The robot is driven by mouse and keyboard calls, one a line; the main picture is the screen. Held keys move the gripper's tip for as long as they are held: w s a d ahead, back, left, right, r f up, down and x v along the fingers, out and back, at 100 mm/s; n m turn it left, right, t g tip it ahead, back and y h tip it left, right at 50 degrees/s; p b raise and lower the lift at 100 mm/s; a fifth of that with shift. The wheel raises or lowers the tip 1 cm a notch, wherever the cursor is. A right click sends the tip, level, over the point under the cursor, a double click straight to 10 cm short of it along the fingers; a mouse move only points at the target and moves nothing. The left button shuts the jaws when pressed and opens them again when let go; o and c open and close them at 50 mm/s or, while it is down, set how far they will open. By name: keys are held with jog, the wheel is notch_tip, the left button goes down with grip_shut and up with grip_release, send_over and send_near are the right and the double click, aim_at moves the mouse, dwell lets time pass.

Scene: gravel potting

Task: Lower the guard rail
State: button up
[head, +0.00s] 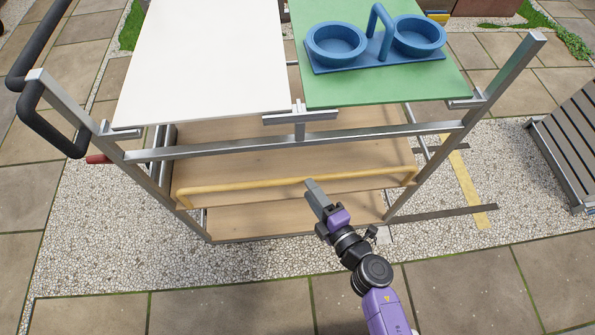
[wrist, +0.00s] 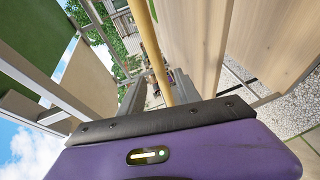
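The guard rail is a thin yellow bar (head: 245,185) with short bent ends, running across the near side of the cart's lower wooden shelves. In the wrist view the rail (wrist: 144,30) runs down from the top edge towards my gripper's base. My gripper (head: 312,186) is at the middle of the rail, its tip overlapping the bar in the head view. In the wrist view the two grey fingers (wrist: 165,75) stand apart, and the rail passes through the gap between them. Whether either finger touches the rail cannot be told.
The metal cart frame (head: 300,142) has a crossbar above the rail and slanted posts at both sides. A white board (head: 205,55) and a green board (head: 390,85) with blue bowls (head: 337,44) lie on top. A slatted bench (head: 570,140) stands right. Paving in front is clear.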

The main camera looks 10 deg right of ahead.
aim_at(300, 177)
jog(key=b+x, duration=0.1)
jog(key=x, duration=0.7)
jog(key=shift+w+f+b, duration=0.1)
jog(key=shift+w+b, duration=0.1)
jog(key=shift+b, duration=0.1)
grip_shut()
dwell(1.2)
